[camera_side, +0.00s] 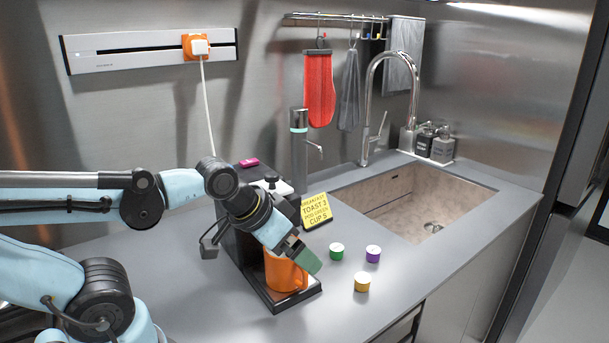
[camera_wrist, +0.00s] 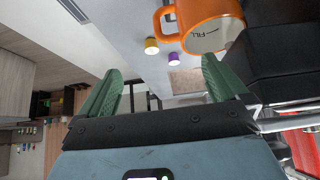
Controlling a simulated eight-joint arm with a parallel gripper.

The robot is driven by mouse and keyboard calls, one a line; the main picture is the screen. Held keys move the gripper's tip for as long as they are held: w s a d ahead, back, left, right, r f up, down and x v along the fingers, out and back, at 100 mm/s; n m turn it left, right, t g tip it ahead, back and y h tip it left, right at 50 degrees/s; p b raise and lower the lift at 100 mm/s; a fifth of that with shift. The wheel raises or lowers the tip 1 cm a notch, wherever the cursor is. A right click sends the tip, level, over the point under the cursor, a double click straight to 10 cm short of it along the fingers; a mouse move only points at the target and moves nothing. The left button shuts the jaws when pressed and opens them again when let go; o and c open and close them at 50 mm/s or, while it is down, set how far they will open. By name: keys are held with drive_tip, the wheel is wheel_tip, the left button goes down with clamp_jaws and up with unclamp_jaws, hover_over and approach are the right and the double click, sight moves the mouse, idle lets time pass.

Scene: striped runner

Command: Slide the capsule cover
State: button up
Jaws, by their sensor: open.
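The black coffee machine (camera_side: 236,240) stands on the grey counter, partly behind my arm. A pale piece with a dark knob on its top (camera_side: 284,187) looks like the capsule cover; my wrist hides part of the machine near it, and I cannot tell its position exactly. My gripper (camera_side: 309,262) has green fingers and points down to the right, in front of the machine and close to the orange mug (camera_side: 282,273). In the wrist view my gripper (camera_wrist: 162,67) is open, with nothing between its fingers. The mug also shows there (camera_wrist: 205,18), beyond the fingers.
Green (camera_side: 337,251), purple (camera_side: 373,254) and yellow (camera_side: 362,281) capsules stand on the counter right of the mug. A yellow sign (camera_side: 315,211) stands behind them. The sink (camera_side: 425,200) and a tall tap (camera_side: 369,110) are at the back right.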

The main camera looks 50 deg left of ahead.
drive_tip(key=shift+c, duration=0.3)
drive_tip(key=shift+c, duration=1.1)
drive_tip(key=shift+r, duration=0.4)
drive_tip(key=shift+c, duration=1.2)
wheel_tip(320, 180, up, 27)
drive_tip(key=shift+w+a+f, duration=0.1)
drive_tip(key=shift+w+f, duration=0.05)
drive_tip(key=c, duration=0.3)
drive_tip(key=g, duration=0.7)
hover_over(272, 174)
drive_tip(key=shift+a+f, duration=0.1)
drive_tip(key=shift+f, duration=8.7)
